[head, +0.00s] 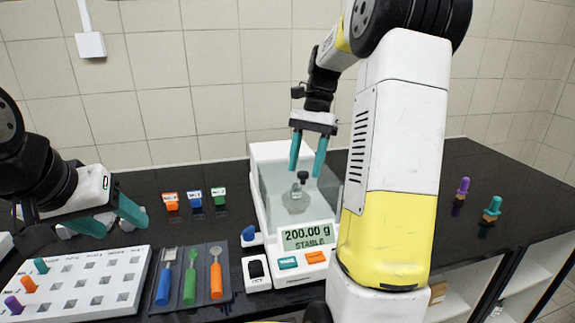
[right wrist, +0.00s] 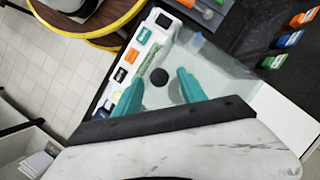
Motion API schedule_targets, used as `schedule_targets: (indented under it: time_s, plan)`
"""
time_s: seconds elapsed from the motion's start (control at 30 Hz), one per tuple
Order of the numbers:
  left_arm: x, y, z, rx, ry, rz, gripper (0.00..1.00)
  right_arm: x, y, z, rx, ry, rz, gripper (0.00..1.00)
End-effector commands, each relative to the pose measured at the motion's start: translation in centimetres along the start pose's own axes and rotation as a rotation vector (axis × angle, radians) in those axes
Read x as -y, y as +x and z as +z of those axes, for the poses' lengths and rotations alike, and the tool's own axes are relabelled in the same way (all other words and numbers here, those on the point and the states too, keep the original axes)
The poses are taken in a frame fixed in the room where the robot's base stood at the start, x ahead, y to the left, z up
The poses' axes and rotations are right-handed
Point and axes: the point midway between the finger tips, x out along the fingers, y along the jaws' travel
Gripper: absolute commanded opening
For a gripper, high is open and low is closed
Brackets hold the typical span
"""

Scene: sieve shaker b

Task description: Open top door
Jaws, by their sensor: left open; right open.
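The white balance (head: 268,151) has a glass chamber and a display reading 200.00 g STABLE. A dark knob (head: 303,176) shows at the top of the chamber; in the right wrist view it is a black disc (right wrist: 159,76). The top door's pane is clear and its edges are hard to make out. A grey weight (head: 296,199) shows inside through the glass. My right gripper (head: 306,172) is open above the chamber, its teal fingers on either side of the knob in both views; contact cannot be told. My left gripper (head: 108,224) is open at far left, away from the balance.
Left of the balance lie a dark mat (head: 205,250) with several tools and a white rack (head: 100,290) with coloured pegs. Small orange, blue and green labelled blocks (head: 195,199) stand behind. Purple and teal knobs (head: 492,208) stand on the right of the black bench.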

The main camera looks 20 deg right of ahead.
Motion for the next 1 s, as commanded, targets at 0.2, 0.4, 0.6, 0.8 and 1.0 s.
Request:
schedule_targets:
  time_s: [0.2,0.4,0.6,0.8,1.0]
  plan:
    - [0.00,0.00,0.00,0.000,0.000,0.000,0.56,-0.01,0.65,0.02,-0.001,-0.001,0.000,0.49]
    - [0.00,0.00,-0.01,0.000,0.000,0.000,0.56,0.01,0.62,0.01,-0.001,-0.001,-0.001,0.37]
    - [0.00,0.00,-0.01,0.000,0.000,0.000,0.56,0.01,0.60,0.01,-0.001,-0.001,-0.001,0.00]
    - [0.00,0.00,-0.01,0.000,0.000,0.000,0.56,0.01,0.59,0.02,-0.001,-0.001,-0.001,0.00]
    - [0.00,0.00,-0.01,0.000,0.000,0.000,0.56,0.01,0.58,0.02,-0.001,-0.001,-0.001,0.00]
